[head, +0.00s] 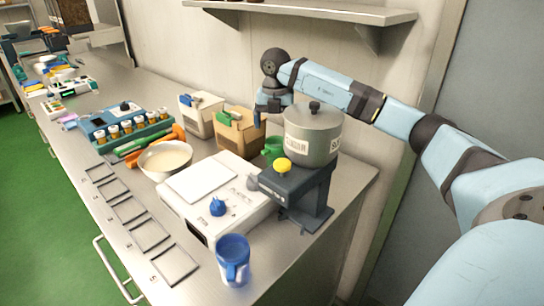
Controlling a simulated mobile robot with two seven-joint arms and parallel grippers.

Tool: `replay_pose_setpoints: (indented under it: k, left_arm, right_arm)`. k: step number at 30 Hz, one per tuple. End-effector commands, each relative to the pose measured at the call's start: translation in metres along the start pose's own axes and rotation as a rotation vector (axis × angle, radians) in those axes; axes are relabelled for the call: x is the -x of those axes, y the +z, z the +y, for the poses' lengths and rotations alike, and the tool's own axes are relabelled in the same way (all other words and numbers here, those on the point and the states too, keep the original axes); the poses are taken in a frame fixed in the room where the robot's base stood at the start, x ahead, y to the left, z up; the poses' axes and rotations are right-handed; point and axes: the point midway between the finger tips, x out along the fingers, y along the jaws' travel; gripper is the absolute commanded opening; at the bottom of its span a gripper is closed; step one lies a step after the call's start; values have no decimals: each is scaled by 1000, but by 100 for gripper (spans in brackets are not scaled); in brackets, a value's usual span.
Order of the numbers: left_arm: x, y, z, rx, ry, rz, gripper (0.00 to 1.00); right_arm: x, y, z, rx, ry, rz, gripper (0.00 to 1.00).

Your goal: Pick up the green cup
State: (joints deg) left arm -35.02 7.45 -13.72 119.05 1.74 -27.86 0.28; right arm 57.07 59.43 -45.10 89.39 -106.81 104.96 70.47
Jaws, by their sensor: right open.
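The green cup (272,150) stands on the counter behind the grey kettle and beside the tan box, in the head view. Its right side and lower part are partly hidden by the kettle and its stand. My right arm reaches in from the right, over the back of the kettle. My right gripper (268,115) points down above the cup, apart from it. It is open with nothing seen between its fingers; part of it is hidden behind the kettle. My left gripper is not in view.
The grey kettle (312,135) on its dark stand (300,190) blocks the near right side. A tan box (238,132), a white device (215,195), a bowl (165,158) and a blue cup (233,260) stand nearby. A wall shelf (310,12) hangs above.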

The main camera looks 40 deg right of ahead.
Motion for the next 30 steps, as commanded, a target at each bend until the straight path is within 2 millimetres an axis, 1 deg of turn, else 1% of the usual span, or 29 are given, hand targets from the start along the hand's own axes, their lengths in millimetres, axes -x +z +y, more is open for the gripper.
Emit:
replay_pose_setpoints:
  k: [1,3,6,14,17,21,24,30]
  left_arm:
    - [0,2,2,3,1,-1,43]
    - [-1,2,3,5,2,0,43]
    - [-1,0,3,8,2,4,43]
    - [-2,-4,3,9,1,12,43]
    - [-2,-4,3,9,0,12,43]
    - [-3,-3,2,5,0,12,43]
    - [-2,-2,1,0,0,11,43]
    - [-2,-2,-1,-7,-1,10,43]
  right_arm:
    - [-13,0,0,0,-2,3,93]
    - [-26,0,0,0,-3,2,93]
    - [-39,0,0,1,-2,1,93]
    - [-55,1,0,1,-1,1,93]
    - [-67,2,-2,1,-1,2,93]
    - [-89,4,-2,1,-1,1,93]
    - [-99,4,-2,0,-1,1,93]
    - [-101,4,-2,1,1,0,93]
